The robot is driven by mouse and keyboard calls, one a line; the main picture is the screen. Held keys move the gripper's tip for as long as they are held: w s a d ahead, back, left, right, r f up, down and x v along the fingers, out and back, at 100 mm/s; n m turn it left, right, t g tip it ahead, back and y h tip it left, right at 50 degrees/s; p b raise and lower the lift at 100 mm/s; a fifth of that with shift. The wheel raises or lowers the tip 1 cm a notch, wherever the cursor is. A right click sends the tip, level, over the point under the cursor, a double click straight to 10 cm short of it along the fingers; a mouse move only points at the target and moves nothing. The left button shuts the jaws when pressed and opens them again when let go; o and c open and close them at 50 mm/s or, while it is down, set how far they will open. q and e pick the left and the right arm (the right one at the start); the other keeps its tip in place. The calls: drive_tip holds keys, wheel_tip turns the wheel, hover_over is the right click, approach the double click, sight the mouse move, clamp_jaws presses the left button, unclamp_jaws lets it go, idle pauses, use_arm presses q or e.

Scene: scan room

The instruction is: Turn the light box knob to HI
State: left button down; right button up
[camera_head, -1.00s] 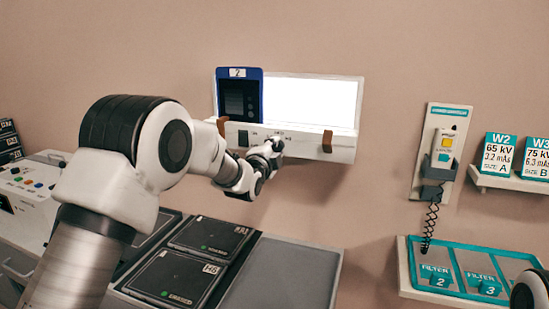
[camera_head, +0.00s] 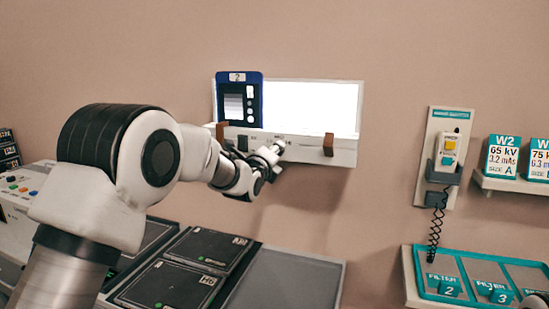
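The light box (camera_head: 310,104) is on the wall with its panel glowing white. Its white front ledge (camera_head: 306,150) carries small dark markings; the knob cannot be made out, and my gripper covers part of the ledge. My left arm reaches in from the left, and my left gripper (camera_head: 277,151) is at the middle of the ledge, its tips against or just in front of it. The fingers are too small and foreshortened to show whether they are open or shut. A blue-framed film (camera_head: 240,101) marked 2 stands at the panel's left. My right gripper is not in view.
Brown clips (camera_head: 328,145) sit on the ledge. Dark cassettes (camera_head: 205,248) lie on the counter below. To the right are a wall-mounted hand switch (camera_head: 449,145) with a coiled cord, a shelf of cards (camera_head: 503,155) and a teal filter tray (camera_head: 460,263).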

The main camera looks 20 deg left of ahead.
use_arm(q)
drive_tip(key=shift+m, duration=0.3)
drive_tip(key=c, duration=0.8)
unclamp_jaws()
drive_tip(key=shift+d, duration=0.1)
drive_tip(key=shift+o, duration=0.2)
drive_tip(key=s, duration=1.2)
drive_tip(key=shift+a, duration=0.25)
drive_tip(key=shift+f, duration=0.15)
